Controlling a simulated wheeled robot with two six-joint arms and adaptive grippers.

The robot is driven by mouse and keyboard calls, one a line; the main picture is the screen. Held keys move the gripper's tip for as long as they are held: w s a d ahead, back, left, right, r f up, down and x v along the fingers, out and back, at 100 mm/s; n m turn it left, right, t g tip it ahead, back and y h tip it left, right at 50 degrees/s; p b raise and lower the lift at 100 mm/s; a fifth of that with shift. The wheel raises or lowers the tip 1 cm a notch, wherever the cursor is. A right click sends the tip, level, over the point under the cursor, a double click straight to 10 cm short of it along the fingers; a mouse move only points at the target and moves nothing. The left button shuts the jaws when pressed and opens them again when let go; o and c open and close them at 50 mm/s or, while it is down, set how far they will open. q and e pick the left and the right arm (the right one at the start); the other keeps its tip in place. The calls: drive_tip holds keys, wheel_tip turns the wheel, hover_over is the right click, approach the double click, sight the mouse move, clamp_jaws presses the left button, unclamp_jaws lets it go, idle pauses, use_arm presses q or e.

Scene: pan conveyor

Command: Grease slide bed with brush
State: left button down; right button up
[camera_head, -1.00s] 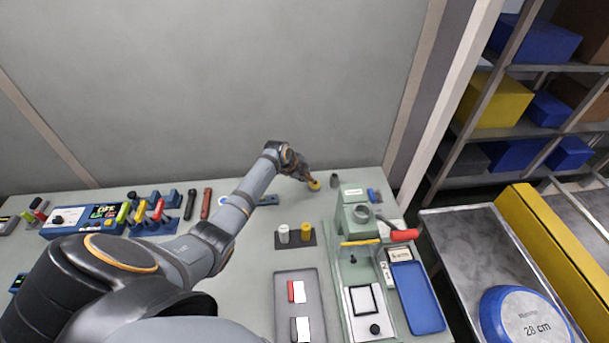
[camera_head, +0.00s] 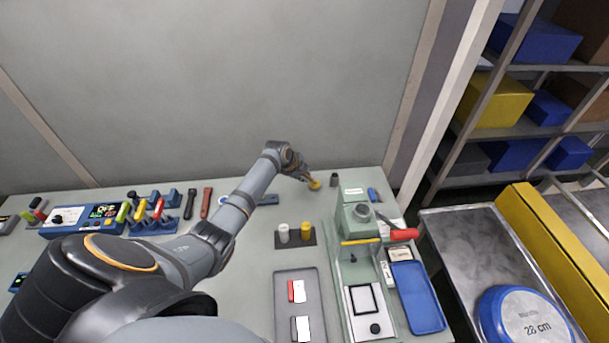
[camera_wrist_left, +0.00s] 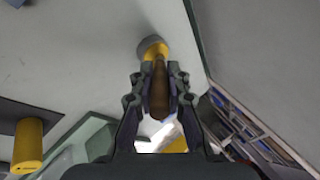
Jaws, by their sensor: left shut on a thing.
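My left gripper (camera_head: 300,172) is at the back of the bench, behind the green machine (camera_head: 349,225). In the left wrist view its fingers (camera_wrist_left: 158,90) are closed around the brush's brown handle (camera_wrist_left: 159,100). The brush has a yellow part (camera_wrist_left: 154,51) at its far end, against or in front of a grey round shape; I cannot tell if they touch. The yellow part also shows in the head view (camera_head: 315,184). The machine's bed (camera_head: 365,300), with a black square frame on it, extends toward the front. My right gripper is not in view.
A small dark cylinder (camera_head: 333,180) stands beside the brush. White (camera_head: 283,234) and yellow (camera_head: 306,231) cylinders stand on a dark holder. A grey tray (camera_head: 308,276), a red-handled lever (camera_head: 403,235) and a blue tray (camera_head: 417,298) are nearby. A blue "28 cm" pan (camera_head: 525,320) is at the right.

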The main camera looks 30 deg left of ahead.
use_arm(q)
wheel_tip(320, 180, up, 2)
drive_tip(key=shift+r+p, duration=0.1)
drive_tip(key=shift+p, duration=1)
wheel_tip(320, 180, up, 5)
drive_tip(key=p, duration=0.4)
drive_tip(key=shift+f, duration=0.2)
wheel_tip(320, 180, down, 4)
drive_tip(key=b, duration=0.4)
drive_tip(key=shift+f+b, duration=0.2)
drive_tip(key=shift+b, duration=0.15)
drive_tip(key=shift+r, duration=0.2)
